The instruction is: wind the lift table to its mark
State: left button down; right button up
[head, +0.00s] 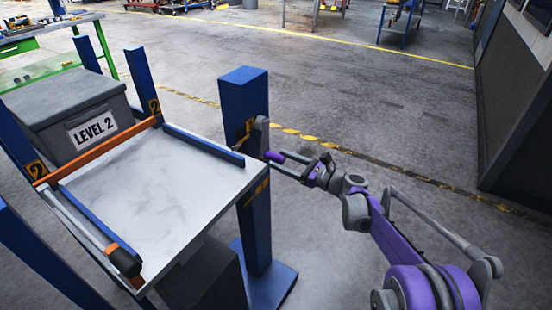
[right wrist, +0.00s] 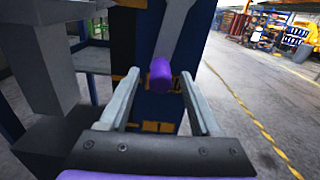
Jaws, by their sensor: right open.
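The lift table (head: 160,200) has a pale flat top between blue corner posts. Yellow-orange marks with a 2 (head: 154,107) show on posts; the top's far edge lies near their height, but I cannot tell whether it is level with them. A grey crank arm (head: 259,137) with a purple handle (head: 274,156) is on the right post. My right gripper (head: 282,161) is open at the purple handle. In the right wrist view the purple handle (right wrist: 160,74) shows end-on between the open fingertips; contact is not clear. My left gripper is out of view.
A grey bin (head: 70,105) labelled LEVEL 2 stands behind the table. An orange bar (head: 100,150) crosses the table's far side, and a grey bar with a black knob (head: 125,262) lies along its left edge. The floor (head: 330,100) beyond the right post is clear.

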jog(key=shift+x, duration=1.35)
grip_shut()
dwell(0.4)
